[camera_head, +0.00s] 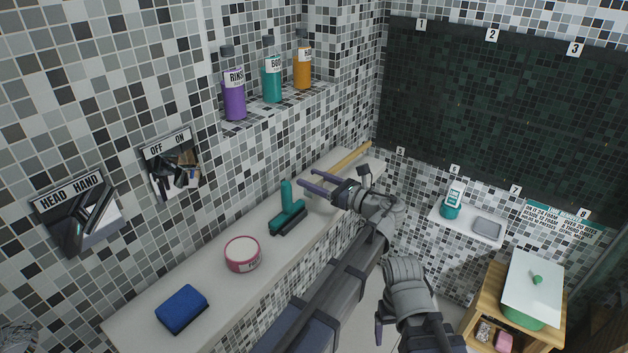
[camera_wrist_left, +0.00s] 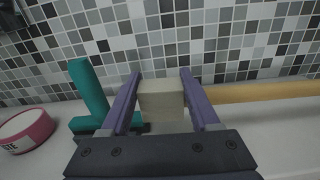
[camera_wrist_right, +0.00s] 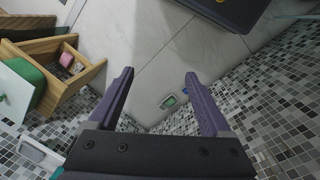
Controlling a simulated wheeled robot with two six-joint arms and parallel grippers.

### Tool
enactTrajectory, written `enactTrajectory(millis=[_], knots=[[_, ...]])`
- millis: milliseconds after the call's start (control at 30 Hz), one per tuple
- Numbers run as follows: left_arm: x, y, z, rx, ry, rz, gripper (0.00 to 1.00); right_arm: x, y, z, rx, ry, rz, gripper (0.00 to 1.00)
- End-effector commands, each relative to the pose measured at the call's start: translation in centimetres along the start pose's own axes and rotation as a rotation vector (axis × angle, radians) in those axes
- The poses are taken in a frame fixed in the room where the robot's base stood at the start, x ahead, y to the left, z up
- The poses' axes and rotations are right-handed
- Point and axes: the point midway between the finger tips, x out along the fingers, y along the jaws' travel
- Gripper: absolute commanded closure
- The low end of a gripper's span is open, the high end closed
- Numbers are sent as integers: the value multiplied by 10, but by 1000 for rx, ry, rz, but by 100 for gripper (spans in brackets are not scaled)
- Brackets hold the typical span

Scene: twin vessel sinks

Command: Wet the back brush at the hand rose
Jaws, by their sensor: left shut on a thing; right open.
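The back brush has a long wooden handle (camera_head: 350,158) along the wall ledge; the handle also shows in the left wrist view (camera_wrist_left: 262,92). My left gripper (camera_head: 310,180) is over the ledge, its fingers on both sides of a pale beige block (camera_wrist_left: 162,103) at the handle's near end. I cannot tell whether the brush touches the ledge. My right gripper (camera_wrist_right: 160,88) is open and empty, away from the ledge above the floor. A HEAD/HAND control (camera_head: 75,215) and an OFF/ON control (camera_head: 172,165) are on the left wall. I cannot make out the hand rose.
On the ledge (camera_head: 140,318) are a teal squeegee (camera_head: 287,212), a pink-rimmed tub (camera_head: 242,254) and a blue sponge (camera_head: 181,309). Bottles (camera_head: 234,92) stand in the niche above. A small shelf (camera_head: 470,222) and a wooden stand (camera_head: 495,290) are at the right.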

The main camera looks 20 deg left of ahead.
Motion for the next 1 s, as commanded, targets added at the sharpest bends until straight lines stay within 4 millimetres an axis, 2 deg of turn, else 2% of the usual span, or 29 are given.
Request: enactTrajectory(millis=[33,300,667,967,1000], knots=[[0,1,17,0,-1,0,100,-17,2,1,0,0,0,18],[0,2,53,0,-1,0,100,-52,5,3,0,0,0,18],[0,2,56,0,-1,0,100,-55,5,3,0,0,0,18],[0,2,54,0,-1,0,100,-54,5,3,0,0,0,49],[0,2,54,0,-1,0,100,-53,5,3,0,0,0,50]])
